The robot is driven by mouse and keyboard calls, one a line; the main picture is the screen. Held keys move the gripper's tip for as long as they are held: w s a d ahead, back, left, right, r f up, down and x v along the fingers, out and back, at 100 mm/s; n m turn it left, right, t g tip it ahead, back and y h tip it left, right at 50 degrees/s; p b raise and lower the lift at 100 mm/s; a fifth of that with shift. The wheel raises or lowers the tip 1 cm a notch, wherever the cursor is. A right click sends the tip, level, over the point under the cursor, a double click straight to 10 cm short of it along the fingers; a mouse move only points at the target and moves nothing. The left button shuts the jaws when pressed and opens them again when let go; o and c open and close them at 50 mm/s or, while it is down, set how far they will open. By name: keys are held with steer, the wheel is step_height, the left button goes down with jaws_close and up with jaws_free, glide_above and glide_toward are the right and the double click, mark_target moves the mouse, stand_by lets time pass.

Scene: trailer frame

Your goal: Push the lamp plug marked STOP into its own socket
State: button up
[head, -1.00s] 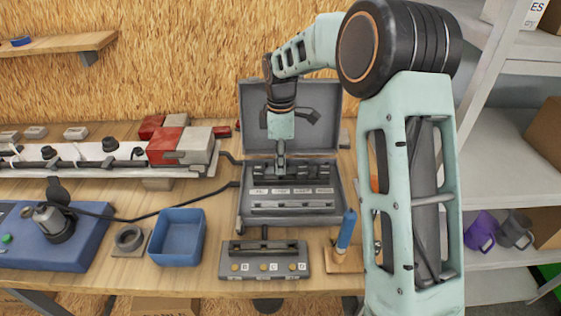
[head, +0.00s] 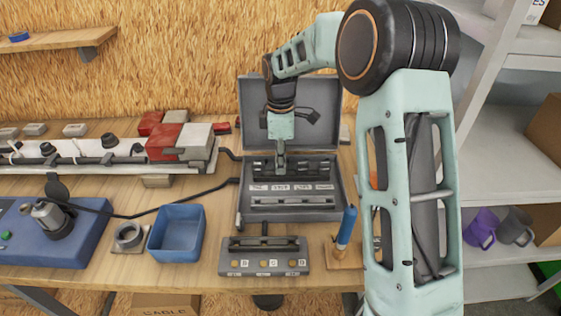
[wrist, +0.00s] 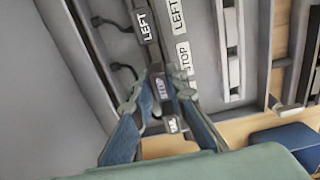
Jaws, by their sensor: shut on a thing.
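My gripper (wrist: 163,94) is shut on a small dark plug (wrist: 161,86) with a pale label, too blurred to read. The STOP label (wrist: 184,57) is on the case strip just beside and above the fingertips in the wrist view. A plug marked LEFT (wrist: 143,25) stands further along the row, by the LEFT label (wrist: 176,15). Another label (wrist: 172,125) shows partly between the fingers. In the head view, my gripper (head: 280,172) is down at the row inside the open grey case (head: 340,205). The fingers hide the STOP socket opening, so how deep the plug sits cannot be told.
The raised case lid (head: 320,95) stands behind my gripper. In front is a grey block with lettered buttons (head: 264,256). A blue bin (head: 178,235) is at left, a blue-handled tool (head: 346,228) at right. A white lamp bar (head: 70,155) lies at back left.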

steer(key=shift+f, duration=0.5)
steer(key=o, duration=0.8)
steer(key=shift+o, duration=0.6)
steer(key=o, duration=0.3)
steer(key=shift+r, duration=0.1)
steer(key=shift+r+p, duration=2.55)
steer(key=shift+r, duration=0.95)
